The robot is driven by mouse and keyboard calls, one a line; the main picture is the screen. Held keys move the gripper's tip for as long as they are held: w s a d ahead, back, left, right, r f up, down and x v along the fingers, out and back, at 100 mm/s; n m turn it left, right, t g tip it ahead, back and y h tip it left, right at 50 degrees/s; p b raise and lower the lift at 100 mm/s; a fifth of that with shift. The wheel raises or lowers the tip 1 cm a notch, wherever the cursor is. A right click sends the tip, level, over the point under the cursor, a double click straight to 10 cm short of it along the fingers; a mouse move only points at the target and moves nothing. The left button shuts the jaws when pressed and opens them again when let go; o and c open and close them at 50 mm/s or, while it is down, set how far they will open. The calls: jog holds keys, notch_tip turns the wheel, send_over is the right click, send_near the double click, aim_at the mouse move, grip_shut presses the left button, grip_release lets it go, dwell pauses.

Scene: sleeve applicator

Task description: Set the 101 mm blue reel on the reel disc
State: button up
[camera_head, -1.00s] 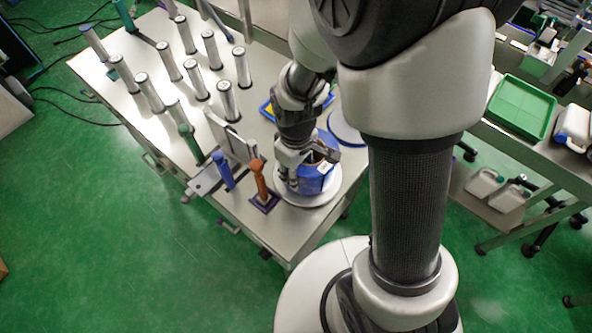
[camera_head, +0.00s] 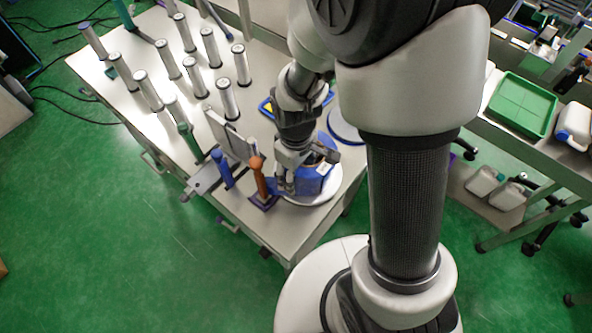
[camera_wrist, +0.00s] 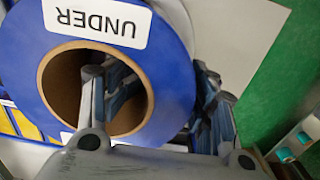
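The blue reel (camera_head: 313,182) has a brown cardboard core and a white label. It sits on or just over the pale round reel disc (camera_head: 322,198) near the table's front corner. In the wrist view the reel (camera_wrist: 172,60) shows its label reading UNDER, upside down. My gripper (camera_head: 285,184) straddles the reel's ring. In the wrist view one finger of my gripper (camera_wrist: 160,95) is inside the core and the other is outside the rim. The fingers look spread, with small gaps to the reel. The contact below the reel is hidden.
An orange-topped post (camera_head: 258,178) and a blue post (camera_head: 222,170) stand just left of my gripper. An upright plate (camera_head: 228,138) is behind them. Several silver posts fill the table (camera_head: 130,110). Another round disc (camera_head: 345,125) lies behind the reel, beside a blue-and-yellow item (camera_head: 267,108).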

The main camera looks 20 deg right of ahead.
notch_tip(320, 180, up, 14)
jog(key=p, duration=0.5)
jog(key=s+d+r+m+t, duration=0.2)
jog(key=s+r+m, duration=0.1)
jog(key=s+r, duration=0.3)
jog(key=s+d+r+m+t, duration=0.2)
jog(key=s+r+m, duration=0.2)
jog(key=r, duration=0.5)
jog(key=shift+s+t, duration=0.3)
jog(key=shift+s, duration=0.7)
jog(key=shift+r, duration=0.1)
